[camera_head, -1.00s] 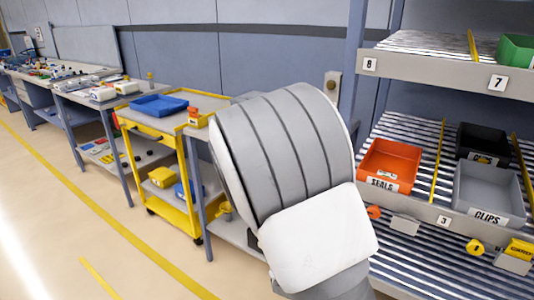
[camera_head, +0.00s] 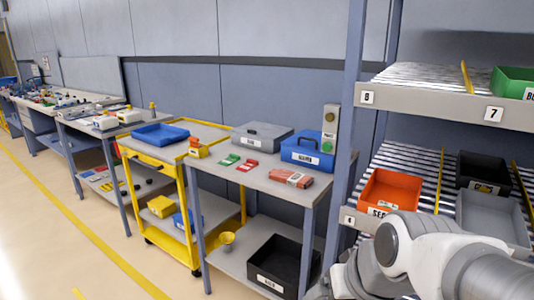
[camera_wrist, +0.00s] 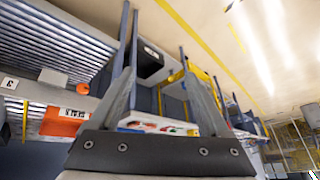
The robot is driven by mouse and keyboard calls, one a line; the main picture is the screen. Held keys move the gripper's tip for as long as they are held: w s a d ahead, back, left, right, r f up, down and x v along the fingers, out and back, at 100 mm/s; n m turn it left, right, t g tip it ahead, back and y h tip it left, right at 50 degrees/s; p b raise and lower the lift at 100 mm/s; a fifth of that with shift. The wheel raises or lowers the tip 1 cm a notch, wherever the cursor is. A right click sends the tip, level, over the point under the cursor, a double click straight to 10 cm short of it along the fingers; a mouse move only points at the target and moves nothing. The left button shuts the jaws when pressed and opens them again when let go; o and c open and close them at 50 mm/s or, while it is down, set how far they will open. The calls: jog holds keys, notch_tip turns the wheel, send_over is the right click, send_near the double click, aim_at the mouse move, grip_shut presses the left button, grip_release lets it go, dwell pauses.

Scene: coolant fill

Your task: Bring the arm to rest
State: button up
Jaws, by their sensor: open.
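My arm (camera_head: 440,262) is bent low in the bottom right of the head view, in front of the flow rack and covering part of its lower shelf. My gripper (camera_wrist: 160,72) shows in the wrist view with its two fingers spread apart and nothing between them. The wrist view is tilted, with floor and lights at its upper right. In the head view I cannot make out the fingers.
The rack (camera_head: 430,100) holds an orange bin (camera_head: 388,190), a grey bin (camera_head: 490,215) and a black bin (camera_head: 482,172) close to my arm. A grey table (camera_head: 262,180) with boxes stands left of it, then a yellow cart (camera_head: 165,150). The floor (camera_head: 60,220) at left is clear.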

jog(key=s+d+r+m+h, duration=0.1)
jog(key=s+d+r+h, duration=0.15)
jog(key=s+d, duration=0.2)
notch_tip(320, 180, up, 14)
jog(key=a+p, duration=0.1)
jog(key=p, duration=1.2)
jog(key=shift+s+f+y, duration=0.2)
jog(key=shift+f+y, duration=0.05)
jog(key=shift+y, duration=0.1)
